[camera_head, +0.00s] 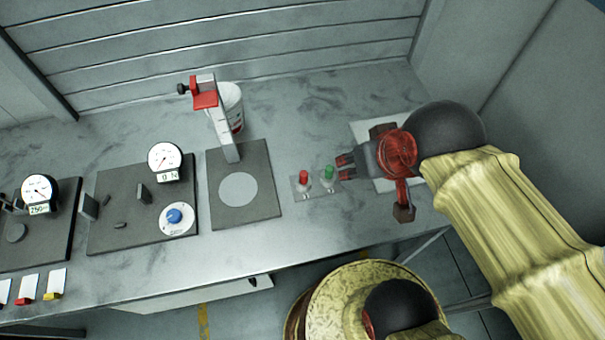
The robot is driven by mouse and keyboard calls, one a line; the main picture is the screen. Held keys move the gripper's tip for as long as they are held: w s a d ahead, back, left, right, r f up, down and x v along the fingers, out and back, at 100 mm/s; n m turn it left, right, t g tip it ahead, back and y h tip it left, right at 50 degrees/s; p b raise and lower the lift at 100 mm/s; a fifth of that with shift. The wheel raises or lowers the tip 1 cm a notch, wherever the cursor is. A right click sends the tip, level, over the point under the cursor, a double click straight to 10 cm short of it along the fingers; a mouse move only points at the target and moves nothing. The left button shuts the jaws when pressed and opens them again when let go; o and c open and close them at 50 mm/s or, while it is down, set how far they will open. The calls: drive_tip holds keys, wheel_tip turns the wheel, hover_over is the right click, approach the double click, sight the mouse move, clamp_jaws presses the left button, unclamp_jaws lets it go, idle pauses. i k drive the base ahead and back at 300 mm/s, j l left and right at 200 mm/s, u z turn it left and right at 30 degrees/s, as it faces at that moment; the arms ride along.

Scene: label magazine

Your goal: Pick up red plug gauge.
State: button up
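The red plug gauge (303,177) stands upright in a small grey holder plate (300,194) on the bench, with its red top showing. A green-topped gauge (328,172) stands just right of it in the same holder. My gripper (344,166) comes in from the right, its dark fingers pointing left. In the picture, its tips lie just right of the green gauge and apart from the red one. The gap between the fingers is too small and dark to tell whether they are open. I see nothing held beyond them.
A dark stand with a grey disc (238,190) and a red-clamped post (206,97) is left of the holder. A white cup (231,105) stands behind the post. Dial gauge bases (130,228) fill the left. A pale plate (368,132) lies partly hidden under my gripper.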

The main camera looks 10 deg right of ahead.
sight(304, 174)
drive_tip(key=z, duration=0.8)
drive_tip(key=k+j+z, duration=0.4)
drive_tip(key=k+z, duration=0.15)
drive_tip(key=k, duration=0.2)
drive_tip(key=k+j+z, duration=0.1)
drive_tip(key=k+z, duration=0.2)
drive_tip(key=k, duration=0.1)
